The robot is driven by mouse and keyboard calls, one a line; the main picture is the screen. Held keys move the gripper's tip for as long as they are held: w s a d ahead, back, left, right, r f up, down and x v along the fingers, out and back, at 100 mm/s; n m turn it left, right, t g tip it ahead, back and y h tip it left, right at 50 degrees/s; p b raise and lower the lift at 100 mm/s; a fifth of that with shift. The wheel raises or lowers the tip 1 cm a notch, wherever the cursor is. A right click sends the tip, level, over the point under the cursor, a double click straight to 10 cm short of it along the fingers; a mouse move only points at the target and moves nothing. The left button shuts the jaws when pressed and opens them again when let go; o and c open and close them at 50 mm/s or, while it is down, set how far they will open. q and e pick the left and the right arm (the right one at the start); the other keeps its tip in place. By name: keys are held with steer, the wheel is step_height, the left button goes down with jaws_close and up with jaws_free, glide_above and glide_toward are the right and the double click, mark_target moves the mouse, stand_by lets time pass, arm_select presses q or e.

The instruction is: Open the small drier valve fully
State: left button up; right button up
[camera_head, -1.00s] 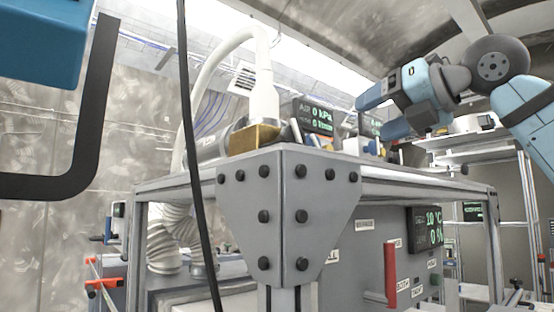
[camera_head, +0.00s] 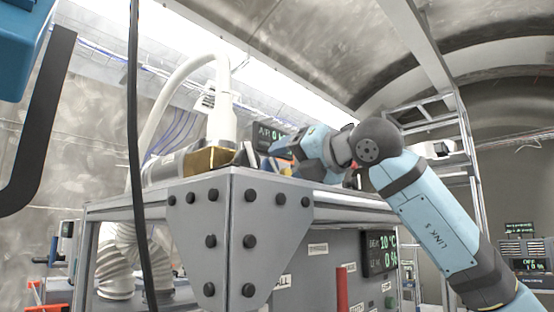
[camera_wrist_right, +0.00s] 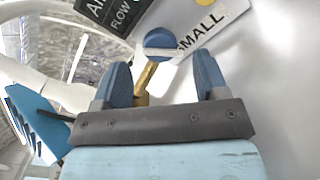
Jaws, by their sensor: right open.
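The small drier valve shows in the right wrist view as a round blue knob (camera_wrist_right: 160,40) with a pale bar across it and a brass stem (camera_wrist_right: 147,80). A white plate marked SMALL (camera_wrist_right: 203,32) is beside it. My right gripper (camera_wrist_right: 160,68) is open, its two blue fingers apart on either side of the stem; the knob is just beyond the tips, and I cannot tell whether a finger touches it. In the head view my right gripper (camera_head: 290,158) is over the frame top, and the valve is hidden or too small to make out. My left gripper is not in view.
A grey steel frame with a bolted corner plate (camera_head: 232,235) stands in front. A white hose (camera_head: 222,110) rises from its top. A red handle (camera_head: 342,290) and a second display (camera_head: 380,252) are below.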

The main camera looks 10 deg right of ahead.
mark_target(273, 166)
steer(key=shift+x, duration=1.2)
steer(key=shift+w+a+p, duration=0.25)
steer(key=shift+w+p, duration=0.05)
steer(key=shift+w, duration=0.1)
steer(key=c, duration=0.7)
steer(key=shift+c, duration=1.2)
